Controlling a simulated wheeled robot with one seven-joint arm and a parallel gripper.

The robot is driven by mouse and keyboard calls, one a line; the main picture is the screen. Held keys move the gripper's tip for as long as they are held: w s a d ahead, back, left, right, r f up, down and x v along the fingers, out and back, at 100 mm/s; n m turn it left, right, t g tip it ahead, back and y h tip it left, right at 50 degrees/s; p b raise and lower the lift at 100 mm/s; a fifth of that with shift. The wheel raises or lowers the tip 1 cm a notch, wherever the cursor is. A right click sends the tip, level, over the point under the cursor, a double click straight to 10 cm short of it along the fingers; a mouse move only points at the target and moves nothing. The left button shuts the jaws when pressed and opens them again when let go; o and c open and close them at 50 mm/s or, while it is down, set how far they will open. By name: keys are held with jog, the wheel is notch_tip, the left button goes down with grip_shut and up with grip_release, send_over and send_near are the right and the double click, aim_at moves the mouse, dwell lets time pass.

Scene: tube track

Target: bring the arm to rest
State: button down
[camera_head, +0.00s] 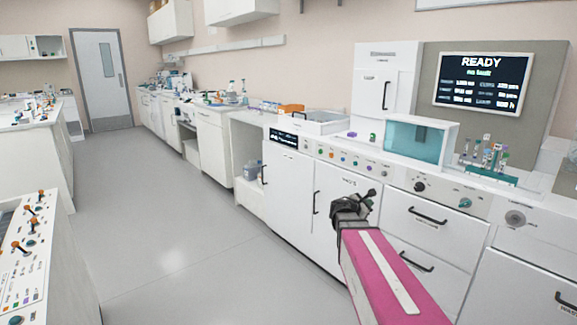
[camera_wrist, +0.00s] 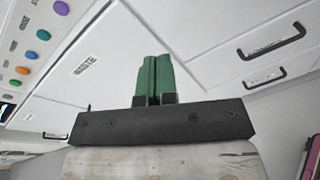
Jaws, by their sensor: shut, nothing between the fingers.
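My arm, pink with a pale stripe, reaches up from the bottom of the head view, and my gripper (camera_head: 369,195) is at its far end, in front of the white cabinet fronts. In the wrist view my gripper (camera_wrist: 154,62) shows its two green fingers pressed together, with nothing between them. The fingers point toward the cabinet front (camera_wrist: 85,75) marked with a waste label. I cannot tell the exact gap between fingertips and cabinet.
The lab machine's counter carries a teal-windowed box (camera_head: 415,140), a tube rack (camera_head: 487,172) and a white tray (camera_head: 312,122). A button panel (camera_head: 345,156) runs along its front edge. Drawer handles (camera_head: 428,216) stick out. The grey floor (camera_head: 170,240) is clear. Another console (camera_head: 35,245) stands at left.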

jog(key=s+a+f+m+g+y, duration=0.4)
jog(key=s+a+f+m+y, duration=0.2)
jog(key=s+f+m, duration=0.3)
jog(key=s+a+f+m+g+y, duration=0.5)
jog(key=s+a+f+m+y, duration=0.2)
jog(key=s+a+f+m, duration=0.2)
jog(key=s+f+m, duration=0.1)
jog(key=s+m, duration=0.1)
jog(key=s, duration=0.1)
jog(key=shift+a+f, duration=0.15)
jog(key=shift+a, duration=0.1)
jog(key=shift+s, duration=0.1)
dwell(0.5)
